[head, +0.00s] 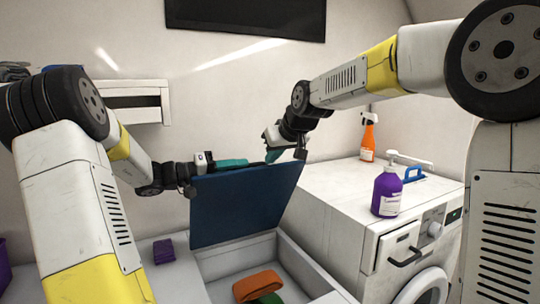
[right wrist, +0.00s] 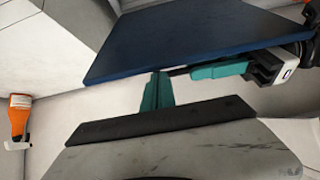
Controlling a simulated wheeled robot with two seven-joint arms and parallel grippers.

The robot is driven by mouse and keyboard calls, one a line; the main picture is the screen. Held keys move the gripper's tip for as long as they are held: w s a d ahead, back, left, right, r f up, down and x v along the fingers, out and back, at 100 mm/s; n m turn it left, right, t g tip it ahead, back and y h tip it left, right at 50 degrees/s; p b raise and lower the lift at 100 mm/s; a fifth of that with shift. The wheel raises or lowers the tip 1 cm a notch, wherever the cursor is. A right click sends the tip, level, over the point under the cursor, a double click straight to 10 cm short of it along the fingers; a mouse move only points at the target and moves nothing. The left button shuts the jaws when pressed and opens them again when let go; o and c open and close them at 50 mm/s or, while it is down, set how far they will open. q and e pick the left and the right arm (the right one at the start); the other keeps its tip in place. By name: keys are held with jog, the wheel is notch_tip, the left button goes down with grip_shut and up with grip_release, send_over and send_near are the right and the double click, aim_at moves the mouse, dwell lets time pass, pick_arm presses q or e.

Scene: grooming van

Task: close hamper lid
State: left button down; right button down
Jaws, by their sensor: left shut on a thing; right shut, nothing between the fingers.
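The dark blue hamper lid (head: 240,208) stands raised and tilted at the back of the open white hamper (head: 310,275). It also shows in the right wrist view (right wrist: 200,38). An orange cloth (head: 258,285) and a green cloth (head: 270,299) lie in the hamper. My left gripper (head: 256,163) reaches along the lid's top edge and is shut on it; its teal fingers also show in the right wrist view (right wrist: 185,72). My right gripper (head: 272,152) is shut and empty by the lid's upper right corner. I cannot tell whether it touches the lid.
To the right, a white counter (head: 325,185) above a front-loading machine holds a purple pump bottle (head: 386,193), an orange spray bottle (head: 367,138) and a blue-handled brush (head: 412,179). A folded purple cloth (head: 164,251) lies left of the hamper. A wall shelf (head: 130,88) is at upper left.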

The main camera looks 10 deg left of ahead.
pick_arm(q)
jog(key=shift+w+a, duration=0.25)
jog(key=shift+a, duration=0.25)
pick_arm(e)
jog(key=shift+s+d+f, duration=0.3)
jog(key=shift+s+f, duration=0.05)
jog(key=shift+f, duration=0.25)
pick_arm(q)
jog(key=c, duration=1.5)
grip_release()
jog(key=shift+r, duration=0.1)
jog(key=shift+o, duration=0.2)
jog(key=shift+d, duration=0.1)
pick_arm(e)
jog(key=shift+a+f, duration=0.1)
pick_arm(q)
jog(key=shift+s, duration=0.1)
